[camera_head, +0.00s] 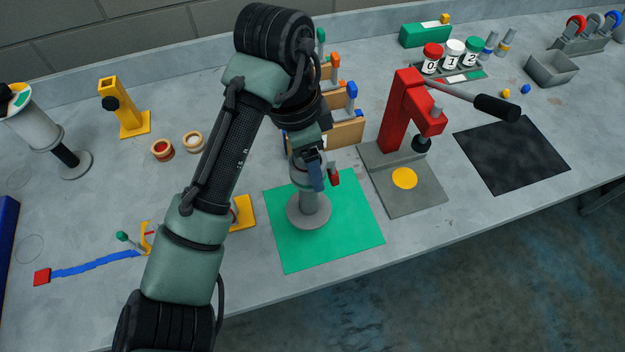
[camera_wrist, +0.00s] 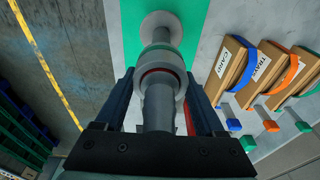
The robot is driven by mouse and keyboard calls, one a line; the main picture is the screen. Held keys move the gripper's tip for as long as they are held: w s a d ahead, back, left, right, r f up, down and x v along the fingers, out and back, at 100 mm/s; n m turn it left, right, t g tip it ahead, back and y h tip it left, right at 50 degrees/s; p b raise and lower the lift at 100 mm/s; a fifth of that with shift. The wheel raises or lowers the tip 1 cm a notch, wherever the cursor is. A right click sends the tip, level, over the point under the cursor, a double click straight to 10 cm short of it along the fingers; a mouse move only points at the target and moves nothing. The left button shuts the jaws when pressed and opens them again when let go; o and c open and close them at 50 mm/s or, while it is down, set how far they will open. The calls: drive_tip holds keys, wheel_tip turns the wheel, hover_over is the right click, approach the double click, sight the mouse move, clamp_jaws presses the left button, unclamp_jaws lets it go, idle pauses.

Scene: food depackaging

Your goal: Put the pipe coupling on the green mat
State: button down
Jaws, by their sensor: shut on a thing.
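The pipe coupling (camera_head: 310,211) is a grey piece with a wide round flange at its lower end and a narrower neck above. It is upright over the left part of the green mat (camera_head: 350,235); I cannot tell for sure whether the flange touches the mat. My gripper (camera_head: 316,172) points down and is shut on its upper part. In the wrist view the coupling (camera_wrist: 162,78) lies between the two fingers of my gripper (camera_wrist: 162,95), with the flange farther away against the green mat (camera_wrist: 200,25). The fingers and arm partly hide its upper end.
A red press (camera_head: 400,110) on a grey base stands just right of the mat. Wooden labelled blocks (camera_head: 342,134) with coloured straps stand behind it. A yellow piece (camera_head: 243,213) lies left of the mat, partly behind my arm. A black mat (camera_head: 512,155) lies empty at right.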

drive_tip(key=shift+w+f+p, duration=0.1)
drive_tip(key=shift+f+p, duration=0.5)
drive_tip(key=shift+f, duration=1.85)
drive_tip(key=shift+f, duration=0.2)
unclamp_jaws()
drive_tip(key=shift+r, duration=0.1)
drive_tip(key=r, duration=0.4)
drive_tip(key=a+r, duration=0.1)
drive_tip(key=r, duration=0.7)
drive_tip(key=shift+s+a, duration=0.3)
drive_tip(key=shift+a, duration=0.05)
